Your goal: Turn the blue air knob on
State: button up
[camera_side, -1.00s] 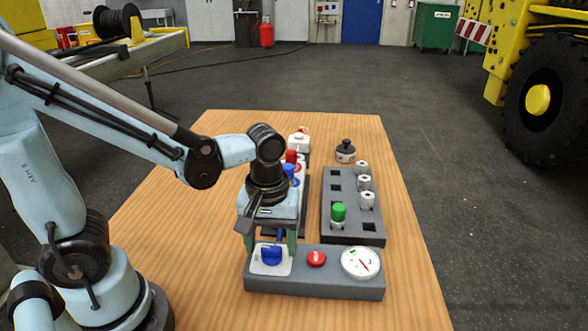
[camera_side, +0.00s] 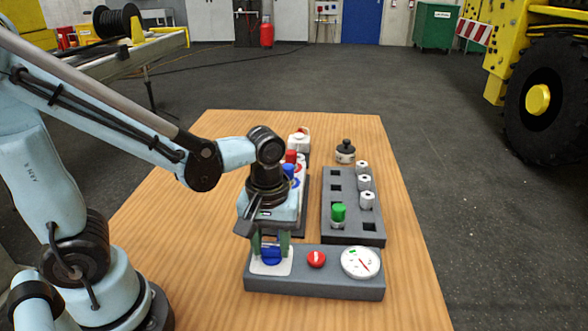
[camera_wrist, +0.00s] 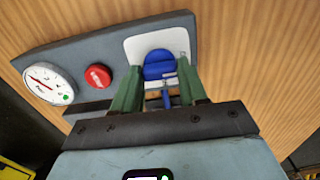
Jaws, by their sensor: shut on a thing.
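The blue air knob (camera_side: 271,256) sits on a white plate (camera_side: 265,269) at the left end of a grey panel (camera_side: 315,287). The knob also shows in the wrist view (camera_wrist: 159,65), between the green fingers. My gripper (camera_side: 271,252) points down over the knob and is shut on it, one finger on each side. In the wrist view my gripper (camera_wrist: 158,80) shows the fingers close to the knob's sides. The fingers partly cover the knob in the side view.
The panel also carries a red button (camera_side: 316,259) and a round white gauge (camera_side: 360,262) with a red needle. Behind it stands a grey holder (camera_side: 351,229) with a green-capped part (camera_side: 338,213) and several white parts. A black-topped bottle (camera_side: 345,151) stands farther back.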

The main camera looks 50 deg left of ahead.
jog(key=m, duration=0.4)
jog(key=shift+m, duration=0.4)
jog(key=m, duration=0.4)
jog(key=shift+m, duration=0.3)
jog(key=m, duration=0.4)
jog(key=shift+m, duration=2.1)
jog(key=o, duration=1.1)
jog(key=shift+c, duration=0.2)
